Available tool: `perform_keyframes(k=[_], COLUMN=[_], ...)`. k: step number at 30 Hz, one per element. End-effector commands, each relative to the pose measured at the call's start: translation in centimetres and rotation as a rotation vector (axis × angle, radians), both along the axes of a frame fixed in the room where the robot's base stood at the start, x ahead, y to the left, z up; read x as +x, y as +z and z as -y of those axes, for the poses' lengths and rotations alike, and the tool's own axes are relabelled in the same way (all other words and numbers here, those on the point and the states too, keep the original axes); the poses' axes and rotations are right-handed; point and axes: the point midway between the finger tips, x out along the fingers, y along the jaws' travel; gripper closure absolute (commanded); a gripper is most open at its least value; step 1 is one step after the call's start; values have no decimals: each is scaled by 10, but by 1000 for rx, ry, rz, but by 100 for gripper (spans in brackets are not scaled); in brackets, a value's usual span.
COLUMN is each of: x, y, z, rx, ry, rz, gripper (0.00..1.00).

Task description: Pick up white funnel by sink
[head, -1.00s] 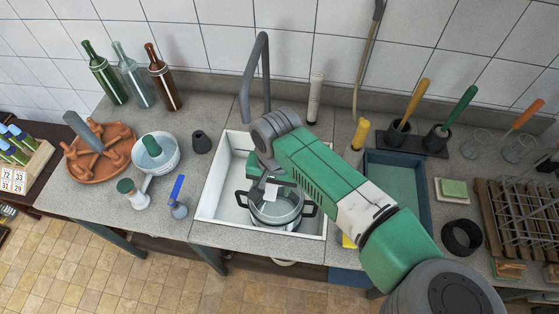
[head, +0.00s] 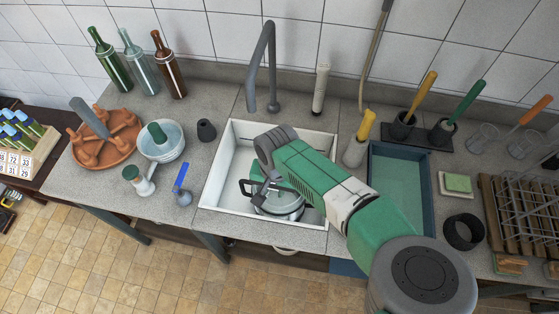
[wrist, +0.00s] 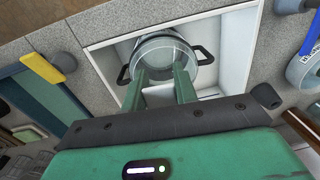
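No thing is plainly readable as a white funnel. The nearest matches, left of the sink (head: 222,160), are a small white piece with a green top (head: 141,184) and a pale round vessel (head: 162,152) with a green piece in it. My gripper (wrist: 165,88) is over a pot (wrist: 146,47) with dark side handles standing in the sink. Its two green fingers are apart with nothing between them, and they overlap the pot's near rim in the wrist view. In the head view my arm hides part of the pot and sink.
A grey tap (head: 266,60) rises behind the sink. A white cylinder (head: 320,88) stands by the wall. A blue-handled brush (head: 182,185) and a dark cup (head: 206,130) are left of the sink; a blue tray (head: 400,185) and a yellow-topped item (head: 358,140) are right.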

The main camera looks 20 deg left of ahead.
Motion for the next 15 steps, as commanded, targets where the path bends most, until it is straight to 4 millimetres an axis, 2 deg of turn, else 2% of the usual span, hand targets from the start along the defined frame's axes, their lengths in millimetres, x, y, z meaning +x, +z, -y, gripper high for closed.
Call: perform_keyframes(k=[1,2,10,15], x=[0,0,0,1], y=[0,0,4,38], z=[0,0,0,0], rx=[0,0,1,4], ry=[0,0,0,0], rz=[0,0,0,2], gripper=[89,93,93,93])
